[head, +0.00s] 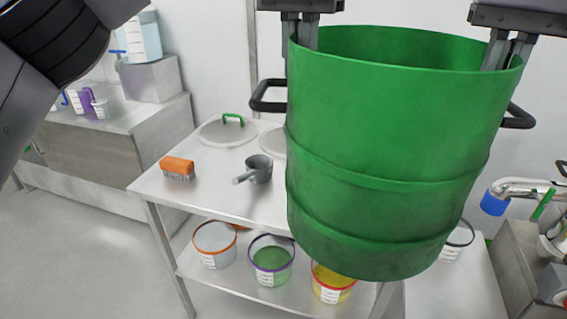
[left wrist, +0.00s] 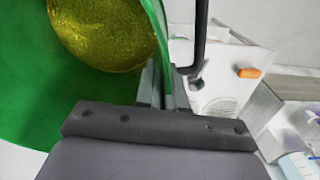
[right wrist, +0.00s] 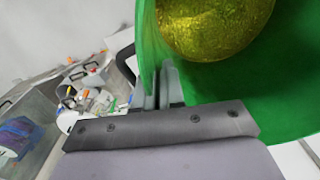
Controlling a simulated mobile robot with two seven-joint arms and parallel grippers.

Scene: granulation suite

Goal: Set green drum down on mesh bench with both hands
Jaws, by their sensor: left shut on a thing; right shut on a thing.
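The green drum (head: 385,150) is large, open-topped and roughly upright in the head view, with black side handles. The wrist views show yellow granular contents inside it. My left gripper (head: 303,40) is shut on the drum's left rim, and the left wrist view shows its fingers (left wrist: 158,85) across the wall. My right gripper (head: 505,52) is shut on the right rim, also seen in the right wrist view (right wrist: 162,88). A metal bench (head: 215,170) shows left of and behind the drum. I cannot tell whether its top is mesh. The drum's underside is hidden.
An orange brush (head: 177,167), a metal scoop (head: 255,170) and a round lid with a green handle (head: 228,130) lie on the bench. Several labelled tubs, including a green one (head: 271,262), stand on its lower shelf. Metal pipework (head: 522,188) is at right.

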